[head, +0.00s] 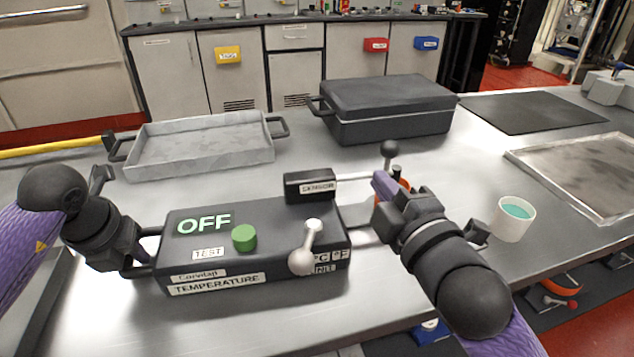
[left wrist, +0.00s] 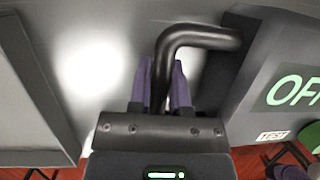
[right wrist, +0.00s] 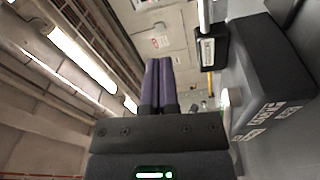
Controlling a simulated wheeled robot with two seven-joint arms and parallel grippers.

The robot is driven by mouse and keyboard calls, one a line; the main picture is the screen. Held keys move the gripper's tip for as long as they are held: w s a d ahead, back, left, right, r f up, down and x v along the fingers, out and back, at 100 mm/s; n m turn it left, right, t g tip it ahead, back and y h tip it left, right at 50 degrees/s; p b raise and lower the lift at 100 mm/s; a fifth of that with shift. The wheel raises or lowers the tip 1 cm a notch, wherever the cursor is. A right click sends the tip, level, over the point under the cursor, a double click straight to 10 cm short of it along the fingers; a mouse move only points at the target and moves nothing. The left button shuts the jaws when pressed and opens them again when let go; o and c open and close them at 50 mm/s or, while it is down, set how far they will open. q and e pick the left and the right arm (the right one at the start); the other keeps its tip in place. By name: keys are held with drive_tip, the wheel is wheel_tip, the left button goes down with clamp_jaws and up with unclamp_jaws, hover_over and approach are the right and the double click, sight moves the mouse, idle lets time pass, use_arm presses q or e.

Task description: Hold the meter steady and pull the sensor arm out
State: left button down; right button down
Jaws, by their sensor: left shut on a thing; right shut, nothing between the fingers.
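The meter (head: 215,262) is a dark box reading OFF, with a green button (head: 243,238) and a grey-knobbed lever (head: 306,252). A black block labelled SENSOR (head: 310,187) sits at its back right; a pale rod runs right from it towards an upright, dark ball-topped handle (head: 389,149). My left gripper (head: 145,248) is shut on the meter's left handle (left wrist: 205,38), a bent black bar between the fingers in the left wrist view. My right gripper (head: 380,184) is shut and empty, just below the ball handle. It covers the rod's far end; contact cannot be told.
A white cup of teal liquid (head: 513,219) stands right of my right gripper. An orange item (head: 405,184) is partly hidden behind that gripper. A grey tray (head: 200,149) and a closed black case (head: 388,110) stand behind. A flat metal tray (head: 590,175) lies at right.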

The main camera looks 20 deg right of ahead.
idle(0.3)
use_arm(q)
drive_tip(key=shift+c, duration=2.4)
unclamp_jaws()
